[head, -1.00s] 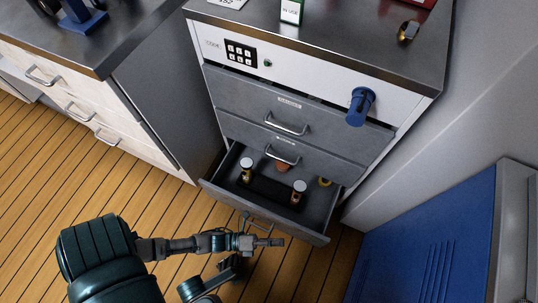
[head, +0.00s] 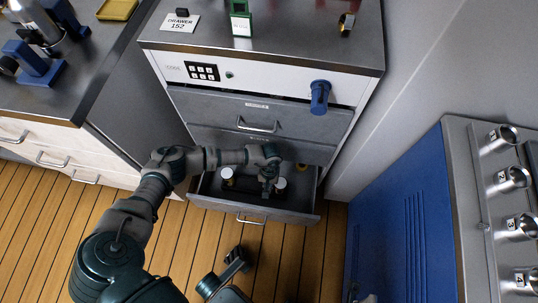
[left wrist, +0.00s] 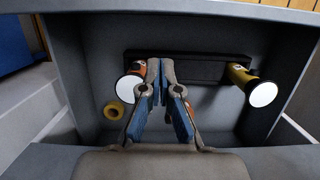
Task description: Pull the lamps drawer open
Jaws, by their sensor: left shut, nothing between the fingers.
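A grey drawer (head: 295,216) low in the white cabinet (head: 262,75) stands pulled out; its label is not readable. Inside are two white-ended, lamp-like cylinders, a left one (head: 227,176) and a right one (head: 280,184). The left wrist view shows an orange one (left wrist: 134,84) and a yellow one (left wrist: 250,86) at a black holder (left wrist: 190,68). A yellow ring (left wrist: 114,111) lies apart. My left gripper (head: 267,188), also in the left wrist view (left wrist: 160,68), is shut and empty, over the drawer between the cylinders. A dark part of mine, possibly the right gripper (head: 238,262), shows low down.
Two closed drawers, an upper (head: 257,112) and a lower (head: 320,153), sit above the open one. A blue handle (head: 320,97) sticks out of the cabinet front. A blue cabinet (head: 400,230) stands at right, a counter (head: 75,85) at left. The wooden floor (head: 290,260) ahead is clear.

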